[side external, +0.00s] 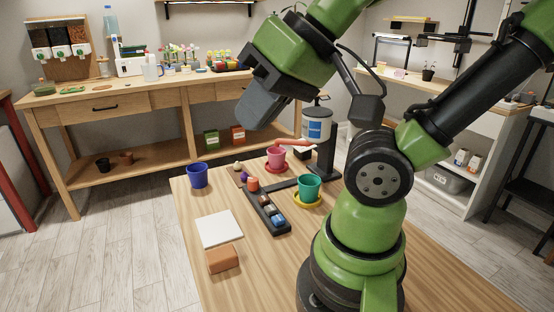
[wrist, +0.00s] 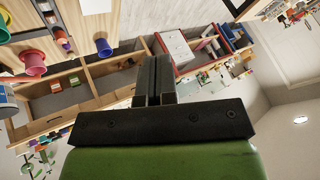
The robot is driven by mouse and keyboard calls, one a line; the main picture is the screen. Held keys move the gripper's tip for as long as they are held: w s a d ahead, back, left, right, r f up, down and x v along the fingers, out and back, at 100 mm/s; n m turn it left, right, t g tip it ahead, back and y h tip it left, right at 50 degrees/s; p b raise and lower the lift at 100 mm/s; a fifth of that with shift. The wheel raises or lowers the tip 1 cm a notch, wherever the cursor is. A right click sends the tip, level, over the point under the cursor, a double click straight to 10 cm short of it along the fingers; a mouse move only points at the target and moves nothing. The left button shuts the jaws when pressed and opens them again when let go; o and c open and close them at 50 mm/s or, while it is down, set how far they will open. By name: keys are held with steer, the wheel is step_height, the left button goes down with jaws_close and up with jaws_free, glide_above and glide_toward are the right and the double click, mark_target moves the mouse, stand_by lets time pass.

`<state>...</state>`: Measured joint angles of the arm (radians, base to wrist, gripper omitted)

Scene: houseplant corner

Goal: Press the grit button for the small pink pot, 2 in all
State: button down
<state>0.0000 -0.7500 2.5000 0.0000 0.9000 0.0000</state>
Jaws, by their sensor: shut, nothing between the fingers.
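The small pink pot (side external: 277,154) stands on a red saucer near the far edge of the wooden table, in front of a white canister with a blue label (side external: 316,126) on a black stand. A red-orange part (side external: 294,142) sticks out from the stand over the pot. No button can be made out clearly. In the wrist view a pink pot (wrist: 30,63) is at the left, with part of the canister (wrist: 6,100) below it. My gripper (side external: 248,114) is high above the far side of the table, apart from everything. Its fingers (wrist: 153,80) are shut and empty.
A blue pot (side external: 197,175), a teal pot (side external: 309,187) on a yellow saucer (side external: 306,203), and a dark tray (side external: 281,230) with several small items share the table. A white tile (side external: 219,229) and a brown block (side external: 224,260) lie in front. A workbench (side external: 160,86) stands behind.

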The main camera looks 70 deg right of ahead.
stand_by(0.8)
steer(key=m+g+y, duration=0.6)
steer(key=m+y, duration=0.1)
steer(key=m, duration=1.8)
glide_above(269, 206)
step_height(269, 206, down, 17)
steer(key=shift+f, duration=0.2)
steer(key=shift+f, duration=0.1)
steer(key=shift+f, duration=4.3)
steer(key=shift+f, duration=0.1)
